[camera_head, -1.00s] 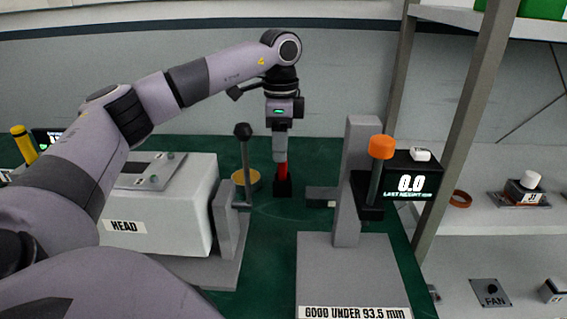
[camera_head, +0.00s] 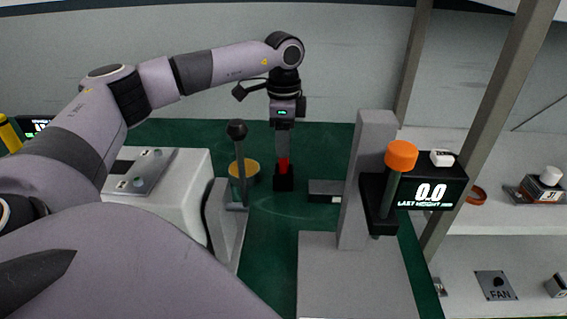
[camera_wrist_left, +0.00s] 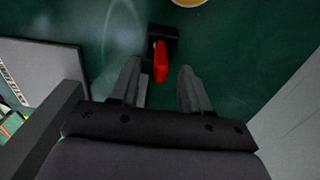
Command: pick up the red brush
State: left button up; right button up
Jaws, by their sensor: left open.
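The red brush (camera_head: 283,164) stands upright in a small black holder (camera_head: 284,184) on the green surface, at the centre of the head view. My left gripper (camera_head: 283,150) points down just above it and hides its upper part. In the left wrist view the red brush (camera_wrist_left: 161,62) shows between the two open fingers (camera_wrist_left: 158,78), with the black holder (camera_wrist_left: 164,38) around its base. The fingers are apart and I see no grip on the brush. My right gripper is not in view.
A yellow round dish (camera_head: 244,170) and a black-knobbed lever (camera_head: 238,130) stand left of the brush. A white box (camera_head: 185,205) is farther left. A grey gauge stand (camera_head: 370,180) with an orange knob (camera_head: 401,155) and a display (camera_head: 432,188) stands right.

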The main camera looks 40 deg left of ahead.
pick_arm(q)
jog(key=shift+f, duration=0.9)
grip_shut()
jog(key=shift+r, duration=0.15)
notch_tip(320, 180, up, 20)
jog(key=p, duration=0.1)
jog(key=shift+p, duration=0.35)
